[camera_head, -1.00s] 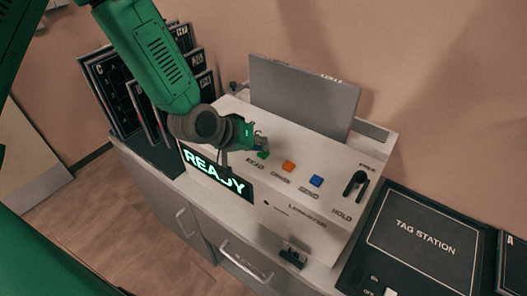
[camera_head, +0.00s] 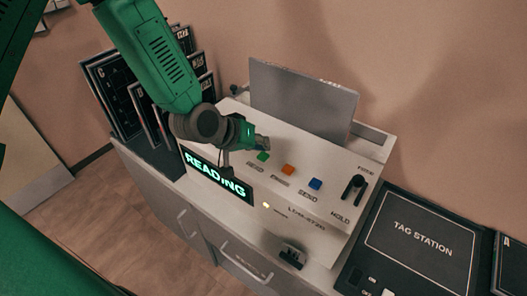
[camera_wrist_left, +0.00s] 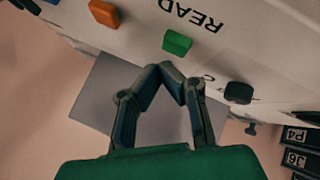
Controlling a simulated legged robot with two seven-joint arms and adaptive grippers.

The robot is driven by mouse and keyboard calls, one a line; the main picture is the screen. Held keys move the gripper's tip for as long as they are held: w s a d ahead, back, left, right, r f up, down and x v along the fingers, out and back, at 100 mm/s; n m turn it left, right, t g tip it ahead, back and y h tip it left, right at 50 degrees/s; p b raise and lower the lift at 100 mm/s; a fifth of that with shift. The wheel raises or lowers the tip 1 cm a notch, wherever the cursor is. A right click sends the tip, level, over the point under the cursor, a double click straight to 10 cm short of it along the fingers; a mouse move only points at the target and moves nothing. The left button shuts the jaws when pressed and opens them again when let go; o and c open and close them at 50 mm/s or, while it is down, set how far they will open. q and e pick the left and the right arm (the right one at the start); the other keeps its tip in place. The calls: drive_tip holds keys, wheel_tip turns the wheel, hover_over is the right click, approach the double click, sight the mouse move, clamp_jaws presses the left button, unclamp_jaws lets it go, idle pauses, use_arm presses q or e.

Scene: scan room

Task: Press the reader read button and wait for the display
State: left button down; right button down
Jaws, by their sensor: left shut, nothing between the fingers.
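The reader (camera_head: 340,165) is a pale box on a counter. Its green read button (camera_head: 263,156) is in full view and shows in the left wrist view (camera_wrist_left: 177,42) beside the READ label. The display (camera_head: 218,176) on the front face shows "READING" in green letters. My right gripper is not in view.
An orange button (camera_head: 288,169), a blue button (camera_head: 315,184) and a black lever (camera_head: 354,188) sit right of the green button. A grey panel (camera_head: 300,97) stands behind. Dark plates (camera_head: 110,95) stand at left; the tag station (camera_head: 423,236) lies at right.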

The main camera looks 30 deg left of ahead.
sight(263, 156)
use_arm(q)
wheel_tip(263, 156, up, 5)
drive_tip(key=p, duration=0.4)
idle(0.3)
idle(0.7)
